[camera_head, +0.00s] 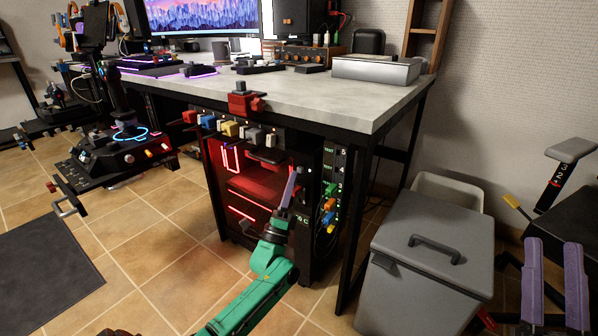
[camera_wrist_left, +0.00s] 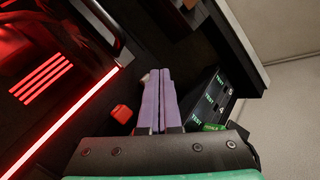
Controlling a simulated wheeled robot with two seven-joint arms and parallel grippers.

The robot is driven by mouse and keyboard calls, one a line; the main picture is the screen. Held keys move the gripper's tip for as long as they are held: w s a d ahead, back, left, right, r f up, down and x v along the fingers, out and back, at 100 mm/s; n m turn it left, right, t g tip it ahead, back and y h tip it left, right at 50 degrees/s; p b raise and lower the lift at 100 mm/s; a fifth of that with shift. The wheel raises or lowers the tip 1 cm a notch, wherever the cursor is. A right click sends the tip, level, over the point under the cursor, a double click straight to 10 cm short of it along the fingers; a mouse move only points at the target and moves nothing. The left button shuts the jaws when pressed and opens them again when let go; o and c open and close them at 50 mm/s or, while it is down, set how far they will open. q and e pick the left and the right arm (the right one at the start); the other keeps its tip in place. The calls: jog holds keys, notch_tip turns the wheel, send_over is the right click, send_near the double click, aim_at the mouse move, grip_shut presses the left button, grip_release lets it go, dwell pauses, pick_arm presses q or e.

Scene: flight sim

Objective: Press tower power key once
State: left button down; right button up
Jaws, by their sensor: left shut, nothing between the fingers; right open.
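The black computer tower (camera_head: 262,228) with red light strips stands under the desk. It also shows in the left wrist view (camera_wrist_left: 75,135), its red light strip running diagonally. My left gripper (camera_head: 291,178), on the green arm, is shut with its purple fingers pointing up at the tower's right side. In the left wrist view the shut fingers (camera_wrist_left: 160,72) are close to a dark surface; contact cannot be told. A small red block (camera_wrist_left: 122,114) lies left of them, and a small pale piece (camera_wrist_left: 145,77) is by the fingertips. I cannot tell which is the power key. My right gripper (camera_head: 555,285) is open and empty at the far right.
A panel with TEST labels and coloured plugs (camera_head: 328,203) is right of the tower. Coloured switches (camera_head: 229,128) hang under the desk edge (camera_head: 330,110). A black desk leg (camera_head: 355,220) and a grey lidded bin (camera_head: 425,260) stand to the right.

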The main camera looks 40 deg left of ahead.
dwell(0.5)
pick_arm(q)
jog(key=shift+w, duration=0.45)
jog(key=shift+w+b, duration=0.3)
jog(key=shift+w, duration=0.15)
dwell(0.4)
jog(key=shift+s+p, duration=0.85)
jog(key=shift+s, duration=0.05)
